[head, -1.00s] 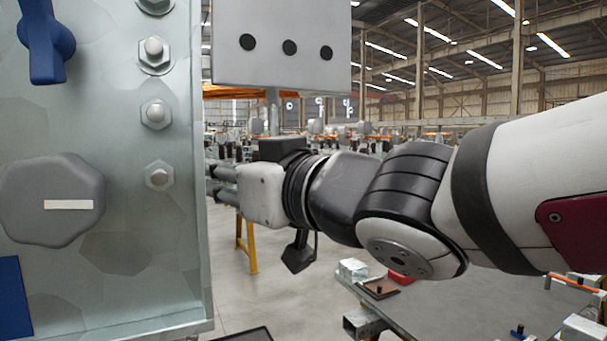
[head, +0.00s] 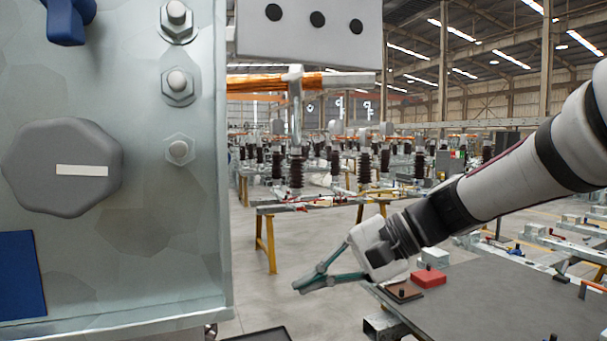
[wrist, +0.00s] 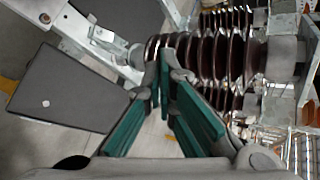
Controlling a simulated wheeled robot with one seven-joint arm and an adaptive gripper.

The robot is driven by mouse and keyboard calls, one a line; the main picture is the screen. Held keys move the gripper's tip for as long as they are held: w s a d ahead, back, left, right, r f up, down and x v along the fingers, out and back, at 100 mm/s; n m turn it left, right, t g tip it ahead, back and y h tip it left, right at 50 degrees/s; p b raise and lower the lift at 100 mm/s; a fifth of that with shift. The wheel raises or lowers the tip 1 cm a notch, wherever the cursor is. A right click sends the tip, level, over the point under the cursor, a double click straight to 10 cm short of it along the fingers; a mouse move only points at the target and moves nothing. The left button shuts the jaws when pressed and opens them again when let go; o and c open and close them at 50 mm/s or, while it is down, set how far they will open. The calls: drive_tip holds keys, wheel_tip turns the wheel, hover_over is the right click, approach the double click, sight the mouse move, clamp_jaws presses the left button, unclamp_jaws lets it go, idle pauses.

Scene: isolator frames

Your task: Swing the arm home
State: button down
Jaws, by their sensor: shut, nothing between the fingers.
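My arm reaches in from the right of the head view and slopes down to the left. My gripper (head: 300,286) is at its end, pointing left and down in the open space right of the grey-green metal cabinet (head: 170,235). Its green-padded fingers also show in the wrist view (wrist: 170,80). They are shut, with nothing held, and touch nothing that I can see.
The cabinet carries a grey knob (head: 65,190), a blue handle (head: 70,22) and bolts. A dark-topped bench (head: 490,300) with a red block (head: 428,277) stands lower right. Brown ribbed insulators (head: 297,170) stand behind; the wrist view shows one close (wrist: 225,50).

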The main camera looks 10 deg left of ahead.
drive_tip(key=w+d+r+n+g+y, duration=0.1)
drive_tip(key=w+d+r+y, duration=0.1)
drive_tip(key=r+y, duration=0.35)
drive_tip(key=w+d+r+n+g+y, duration=0.1)
drive_tip(key=w+r+y, duration=0.15)
drive_tip(key=r, duration=0.55)
drive_tip(key=s+a+r+p, duration=0.2)
drive_tip(key=s+a, duration=0.3)
drive_tip(key=a, duration=0.6)
drive_tip(key=shift+a+r, duration=0.3)
drive_tip(key=shift+r, duration=0.25)
drive_tip(key=s+a+m+t+p, duration=0.1)
drive_tip(key=s+a+t+p, duration=0.1)
drive_tip(key=s+a, duration=0.5)
drive_tip(key=shift+s+a+m+t+y, duration=0.15)
drive_tip(key=shift+s+m+t+y, duration=0.2)
drive_tip(key=shift+s, duration=0.5)
